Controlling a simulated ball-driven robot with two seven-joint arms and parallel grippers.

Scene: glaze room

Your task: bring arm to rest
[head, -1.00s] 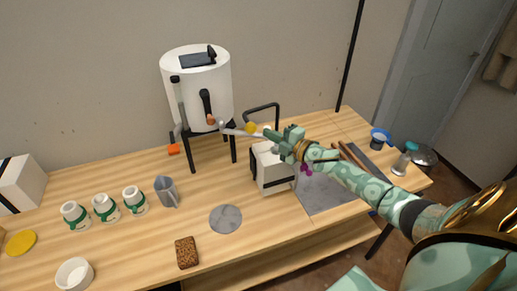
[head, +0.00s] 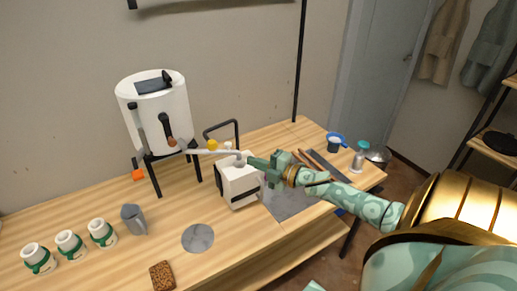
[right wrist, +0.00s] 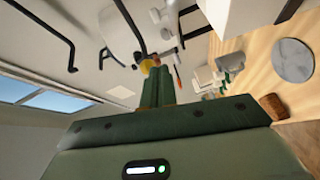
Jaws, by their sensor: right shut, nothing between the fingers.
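My right arm (head: 340,200) reaches in from the right in the head view, over the right part of the table. Its green gripper (head: 252,162) shows by the upper right of a white box-shaped device (head: 238,183); I cannot tell whether they touch. In the right wrist view the two green fingers (right wrist: 158,82) lie together with nothing held. My left gripper is not in view.
A white urn on black legs (head: 158,105) stands at the back. Several green-banded white jars (head: 70,243), a grey jug (head: 133,219), a grey disc (head: 198,238) and a brown block (head: 162,275) stand left. A dark grey mat (head: 285,203) lies under my arm.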

